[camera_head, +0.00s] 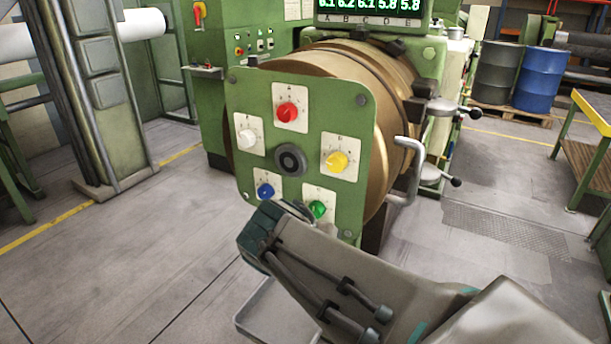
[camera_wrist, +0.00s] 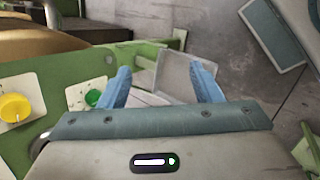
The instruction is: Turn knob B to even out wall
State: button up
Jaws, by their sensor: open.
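A green square panel (camera_head: 240,105) carries several coloured knobs around a dark hub. The red knob (camera_head: 287,112) is at the top, the yellow knob (camera_head: 336,161) at right, green (camera_head: 317,209) and blue (camera_head: 265,190) below, white (camera_head: 247,138) at left. The plate letters are too small to read surely. The display (camera_head: 370,7) reads 6.1, 6.2, 6.1, 5.8, 5.8 above letters A to E. My gripper (camera_wrist: 160,70) is open and empty, with blue fingers apart. In the wrist view, the yellow knob (camera_wrist: 14,107) and green knob (camera_wrist: 93,97) lie left of the fingers.
A bronze drum (camera_head: 385,110) is behind the panel. A bent grey handle (camera_head: 408,170) and levers with black balls (camera_head: 457,182) stick out at right. Blue barrel (camera_head: 540,80) and workbench (camera_head: 590,140) stand farther right. The floor at left is open.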

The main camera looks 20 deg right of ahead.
jog(key=w+r+n+t+h+b, duration=0.3)
jog(key=w+n+h+b, duration=0.15)
jog(key=n, duration=0.45)
jog(key=n+t+h+b, duration=0.1)
jog(key=n+t+h, duration=0.2)
jog(key=n+t, duration=0.3)
send_near(334, 166)
jog(key=shift+n+g, duration=0.4)
jog(key=shift+g, duration=0.1)
jog(key=x, duration=0.8)
jog(key=shift+w+d+r+p, duration=0.1)
jog(key=shift+w+r+p, duration=0.15)
jog(key=shift+w+p, duration=0.15)
jog(key=c, duration=1)
